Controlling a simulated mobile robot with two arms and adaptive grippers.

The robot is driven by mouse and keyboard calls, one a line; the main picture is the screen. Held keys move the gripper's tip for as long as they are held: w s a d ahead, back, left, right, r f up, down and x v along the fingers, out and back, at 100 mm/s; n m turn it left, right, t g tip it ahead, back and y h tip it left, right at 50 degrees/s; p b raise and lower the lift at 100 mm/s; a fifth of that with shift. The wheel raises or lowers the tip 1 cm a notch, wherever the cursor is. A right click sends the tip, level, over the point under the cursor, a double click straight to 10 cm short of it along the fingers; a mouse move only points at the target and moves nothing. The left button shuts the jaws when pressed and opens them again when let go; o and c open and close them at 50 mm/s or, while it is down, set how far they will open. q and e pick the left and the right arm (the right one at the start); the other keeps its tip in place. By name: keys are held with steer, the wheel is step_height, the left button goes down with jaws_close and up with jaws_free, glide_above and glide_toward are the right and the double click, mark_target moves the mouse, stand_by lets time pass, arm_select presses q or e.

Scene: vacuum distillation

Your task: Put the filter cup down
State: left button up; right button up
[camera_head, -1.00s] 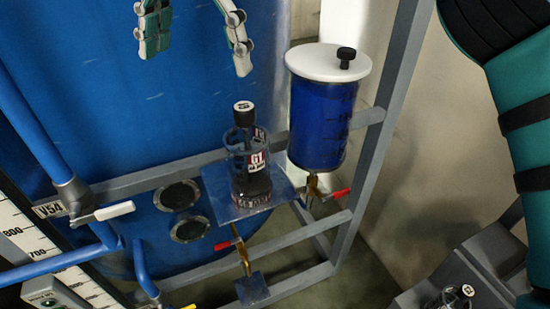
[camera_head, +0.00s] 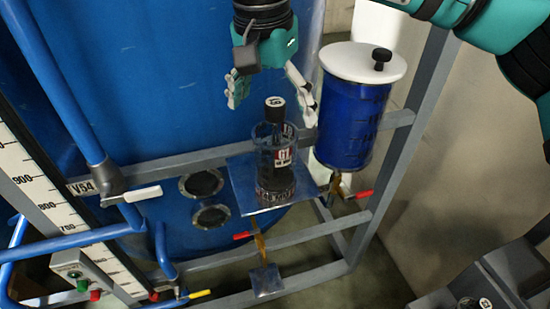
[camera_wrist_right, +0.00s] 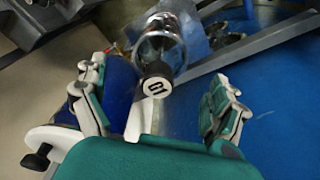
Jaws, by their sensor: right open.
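The filter cup (camera_head: 274,165), clear glass with a G1 label and a black-capped neck or stopper rising from it, stands upright on a small metal plate (camera_head: 243,190) on the frame. In the right wrist view the cup (camera_wrist_right: 160,45) and its round G1 cap (camera_wrist_right: 157,88) show beyond my fingers, near the middle. My right gripper (camera_head: 270,97) is open and empty, its fingers spread on either side above the cup's cap. It also shows in the wrist view (camera_wrist_right: 157,103); no finger appears to touch the cup. My left gripper is out of view.
A blue container with a white lid (camera_head: 363,62) hangs on the grey frame just right of the cup. A large blue tank (camera_head: 130,90) stands behind. Valves with red handles (camera_head: 362,194) sit by the plate. Blue pipes (camera_head: 55,75) run at the left.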

mark_target(278, 130)
steer(key=f, duration=0.1)
steer(key=f+p, duration=0.1)
steer(key=f, duration=0.1)
steer(key=w+f+p, duration=0.1)
steer(key=shift+d+f, duration=0.15)
steer(key=shift+d, duration=0.25)
steer(key=shift+f, duration=0.25)
steer(key=shift+a, duration=0.1)
steer(key=c, duration=1.7)
steer(key=shift+r, duration=0.1)
steer(key=shift+c, duration=0.5)
steer(key=shift+w, duration=0.1)
